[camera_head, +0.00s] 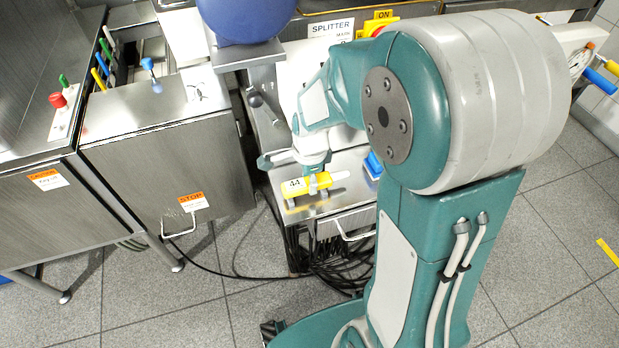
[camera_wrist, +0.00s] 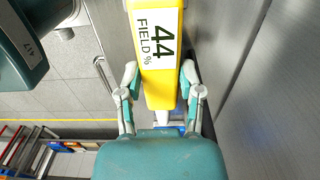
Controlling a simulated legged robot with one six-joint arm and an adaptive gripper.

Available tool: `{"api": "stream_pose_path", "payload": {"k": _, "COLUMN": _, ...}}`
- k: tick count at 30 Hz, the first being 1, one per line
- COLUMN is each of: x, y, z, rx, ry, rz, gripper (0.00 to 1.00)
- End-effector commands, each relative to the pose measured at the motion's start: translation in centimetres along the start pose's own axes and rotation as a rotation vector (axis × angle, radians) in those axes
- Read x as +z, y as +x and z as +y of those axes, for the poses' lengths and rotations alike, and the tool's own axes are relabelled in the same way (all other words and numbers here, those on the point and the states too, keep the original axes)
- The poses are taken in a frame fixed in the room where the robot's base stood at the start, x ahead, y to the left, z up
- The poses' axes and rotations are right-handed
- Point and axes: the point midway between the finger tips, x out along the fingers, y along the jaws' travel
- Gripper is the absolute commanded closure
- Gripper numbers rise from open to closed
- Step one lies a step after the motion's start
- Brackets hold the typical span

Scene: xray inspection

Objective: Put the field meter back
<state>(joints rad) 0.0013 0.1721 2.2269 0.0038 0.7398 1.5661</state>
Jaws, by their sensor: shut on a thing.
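The field meter (camera_head: 325,181) is a yellow bar with a white label reading 44. In the wrist view the meter (camera_wrist: 159,88) points away from me between the fingers, its label reading "44 FIELD %". My gripper (camera_wrist: 160,72) is shut on it, one finger against each side. In the head view my gripper (camera_head: 316,170) is above the small steel shelf (camera_head: 330,222), with the meter lying level. I cannot tell whether the meter touches the shelf or hangs just above it. My arm hides part of the shelf.
A blue object (camera_head: 373,166) sits at the shelf's right. A steel cabinet (camera_head: 165,165) with a STOP label stands at left. A panel marked SPLITTER (camera_head: 331,30) and a blue sphere (camera_head: 246,18) are behind. Black cables (camera_head: 325,265) lie beneath the shelf.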

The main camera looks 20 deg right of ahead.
Motion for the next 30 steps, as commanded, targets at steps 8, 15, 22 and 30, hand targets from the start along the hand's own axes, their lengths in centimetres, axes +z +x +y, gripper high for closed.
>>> {"api": "stream_pose_path", "payload": {"k": 8, "x": 0.00, "y": 0.13, "z": -0.01, "rx": 0.000, "ry": 0.000, "rz": 0.000, "gripper": 1.00}}
{"api": "stream_pose_path", "payload": {"k": 15, "x": 0.00, "y": 0.54, "z": -0.02, "rx": 0.000, "ry": 0.000, "rz": 0.000, "gripper": 0.21}}
{"api": "stream_pose_path", "payload": {"k": 22, "x": 0.00, "y": 0.52, "z": -0.02, "rx": 0.000, "ry": 0.000, "rz": 0.000, "gripper": 0.18}}
{"api": "stream_pose_path", "payload": {"k": 30, "x": 0.00, "y": -0.28, "z": -0.05, "rx": -0.003, "ry": 0.000, "rz": 0.000, "gripper": 0.18}}
